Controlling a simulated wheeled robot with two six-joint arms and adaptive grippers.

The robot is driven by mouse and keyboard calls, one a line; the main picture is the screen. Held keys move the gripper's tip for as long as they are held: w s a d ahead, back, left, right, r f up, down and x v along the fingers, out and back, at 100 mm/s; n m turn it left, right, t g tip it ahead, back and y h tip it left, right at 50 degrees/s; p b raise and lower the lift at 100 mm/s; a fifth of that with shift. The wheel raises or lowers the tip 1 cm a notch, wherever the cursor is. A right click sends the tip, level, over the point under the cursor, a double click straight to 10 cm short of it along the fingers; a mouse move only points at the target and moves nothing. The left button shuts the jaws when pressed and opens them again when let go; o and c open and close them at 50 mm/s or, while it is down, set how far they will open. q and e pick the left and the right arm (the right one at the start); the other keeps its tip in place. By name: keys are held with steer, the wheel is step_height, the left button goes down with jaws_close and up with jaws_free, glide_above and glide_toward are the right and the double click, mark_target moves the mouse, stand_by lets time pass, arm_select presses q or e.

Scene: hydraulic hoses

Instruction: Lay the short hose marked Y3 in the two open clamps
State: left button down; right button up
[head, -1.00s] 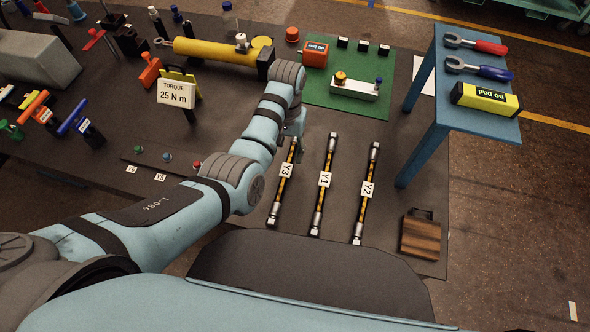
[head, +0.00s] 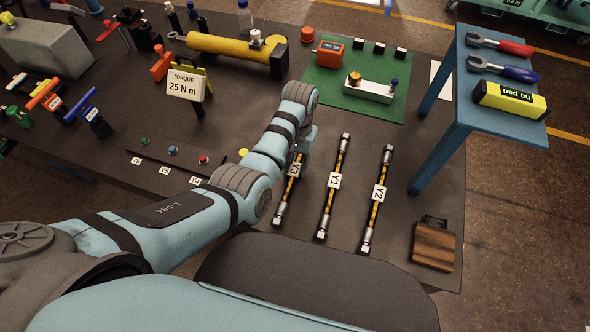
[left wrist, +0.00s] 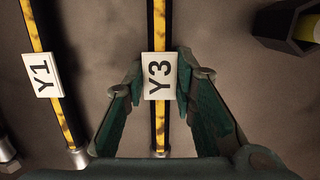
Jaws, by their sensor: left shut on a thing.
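The short hose marked Y3 (head: 285,199), yellow and black with metal end fittings, lies on the dark bench top. Its white Y3 tag shows large in the left wrist view (left wrist: 159,76). My left gripper (head: 300,156) is down over the upper part of this hose. In the left wrist view its green fingers (left wrist: 158,84) stand on either side of the tag, shut on the hose. The hose's far end is hidden by the gripper in the head view. Lever-handled devices with orange (head: 45,95) and blue (head: 81,103) handles stand at left; whether they are the open clamps I cannot tell.
Hoses Y1 (head: 328,205) and Y2 (head: 375,210) lie parallel to the right of Y3. A green mat (head: 325,85) lies beyond. A torque sign (head: 185,86) stands at left. A blue side table (head: 470,105) and a wooden block (head: 433,246) are at right.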

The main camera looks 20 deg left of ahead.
mark_target(295, 168)
arm_select(q)
steer(key=shift+r, duration=0.15)
step_height(295, 168, up, 8)
steer(key=shift+f+p, duration=0.2)
steer(key=shift+p, duration=0.8)
step_height(295, 168, up, 2)
steer(key=shift+r+p, duration=0.15)
steer(key=shift+p, duration=0.95)
